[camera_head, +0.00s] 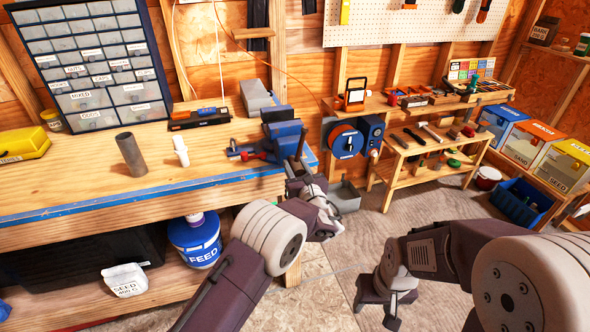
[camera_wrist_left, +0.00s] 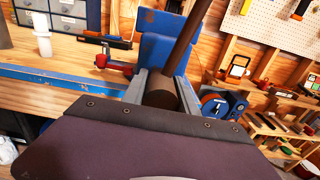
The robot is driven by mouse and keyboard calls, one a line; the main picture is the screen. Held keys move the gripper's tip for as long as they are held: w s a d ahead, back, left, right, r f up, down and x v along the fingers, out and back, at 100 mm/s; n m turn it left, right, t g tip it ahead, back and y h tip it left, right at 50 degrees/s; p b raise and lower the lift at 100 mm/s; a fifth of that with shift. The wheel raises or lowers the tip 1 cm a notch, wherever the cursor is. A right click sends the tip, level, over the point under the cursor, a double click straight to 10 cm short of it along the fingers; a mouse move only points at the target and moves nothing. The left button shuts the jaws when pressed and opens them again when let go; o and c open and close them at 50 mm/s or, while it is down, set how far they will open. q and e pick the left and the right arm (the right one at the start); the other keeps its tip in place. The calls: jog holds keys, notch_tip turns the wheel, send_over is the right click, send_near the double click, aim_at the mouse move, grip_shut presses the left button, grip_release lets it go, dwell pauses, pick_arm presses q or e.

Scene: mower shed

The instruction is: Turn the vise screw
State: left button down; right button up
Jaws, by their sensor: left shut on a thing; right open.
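A blue vise (camera_head: 284,136) is at the right end of the wooden workbench (camera_head: 80,190). It also shows in the left wrist view (camera_wrist_left: 160,50). My left gripper (camera_head: 297,170) is at the front of the vise, its two fingers on either side of the dark round screw head (camera_wrist_left: 160,93), shut on it. A dark bar handle (camera_wrist_left: 190,38) rises from the screw head, tilted to the right. The gripper hides much of the screw in the head view. My right gripper (camera_head: 390,308) is open and empty, low over the floor, well apart from the vise.
A red-handled tool (camera_wrist_left: 115,63) lies beside the vise on the bench. A grey pipe (camera_head: 131,154) and a white cylinder (camera_head: 181,150) stand farther left. A low shelf (camera_head: 420,150) is at the back right. The floor between is mostly clear.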

pick_arm(q)
jog(key=n+b, duration=0.6)
jog(key=b, duration=0.4)
jog(key=n+b, duration=0.5)
jog(key=b, duration=0.5)
jog(key=shift+f+n, duration=0.2)
jog(key=shift+n, duration=0.2)
jog(key=shift+r+n+b, duration=0.25)
jog(key=shift+n+b, duration=0.75)
jog(key=shift+b, duration=0.15)
jog(key=shift+r, duration=0.1)
jog(key=c, duration=1)
grip_release()
jog(key=shift+o, duration=0.2)
